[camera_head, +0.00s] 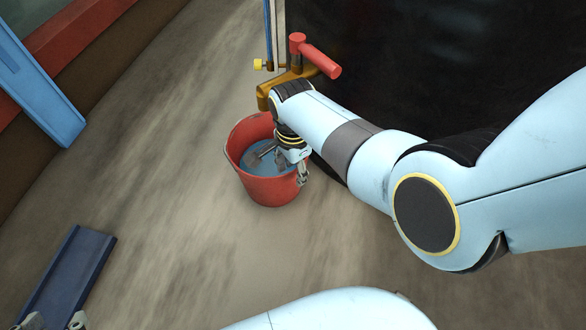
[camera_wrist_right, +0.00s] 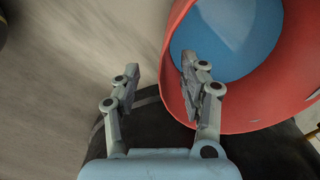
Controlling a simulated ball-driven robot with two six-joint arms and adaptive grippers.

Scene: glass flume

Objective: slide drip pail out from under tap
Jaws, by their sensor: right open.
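The drip pail (camera_head: 250,188) is red with a blue inside and stands upright on the floor below the brass tap (camera_head: 268,92), which has a red handle (camera_head: 318,60). My right gripper (camera_head: 281,163) is open at the pail's right rim. One finger is over the inside and the other is by the outer wall. In the right wrist view, the pail (camera_wrist_right: 182,95) is at the right and its rim runs between the open fingertips (camera_wrist_right: 160,66). Contact is unclear. My left gripper (camera_head: 55,320) shows only two separated grey tips at the bottom left edge.
A dark panel (camera_head: 420,60) stands right behind the tap. A blue channel piece (camera_head: 75,265) lies by the left gripper's tips; whether they touch is unclear. Another blue channel (camera_head: 40,90) is at the upper left. The floor left of and in front of the pail is clear.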

